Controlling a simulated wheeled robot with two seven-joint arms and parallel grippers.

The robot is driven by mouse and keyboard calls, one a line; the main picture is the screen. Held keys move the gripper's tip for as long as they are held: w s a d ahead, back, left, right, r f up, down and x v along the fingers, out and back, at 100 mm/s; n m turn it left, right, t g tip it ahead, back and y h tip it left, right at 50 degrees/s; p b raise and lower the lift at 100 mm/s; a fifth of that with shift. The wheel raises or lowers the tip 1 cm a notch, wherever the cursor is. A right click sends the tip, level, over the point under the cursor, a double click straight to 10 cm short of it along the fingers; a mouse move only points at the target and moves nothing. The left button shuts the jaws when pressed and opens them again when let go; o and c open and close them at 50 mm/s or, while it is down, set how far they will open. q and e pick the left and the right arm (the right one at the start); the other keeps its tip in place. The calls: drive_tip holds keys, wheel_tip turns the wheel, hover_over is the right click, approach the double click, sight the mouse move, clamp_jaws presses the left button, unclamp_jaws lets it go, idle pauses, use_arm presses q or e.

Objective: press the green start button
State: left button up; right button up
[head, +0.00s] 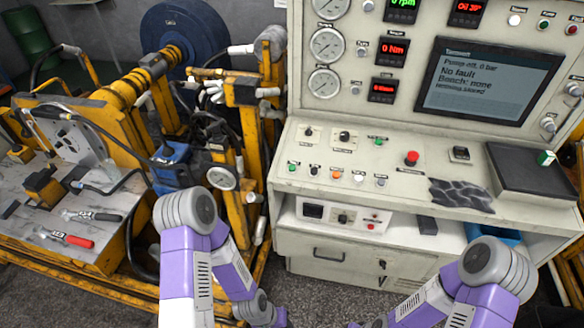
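The sloping control desk (400,160) of the test bench stands in front of me. A small green button (293,167) sits at the left end of its lower front row. The labels are too small to read, so I cannot tell which green one is the start button. Both my arms reach in low at the bottom, below the desk front. Their grippers do not show, and nothing of mine touches a button.
The screen (477,80) reads "No fault". A yellow-framed rig (120,95) with hoses stands at the left. The space above the desk is free.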

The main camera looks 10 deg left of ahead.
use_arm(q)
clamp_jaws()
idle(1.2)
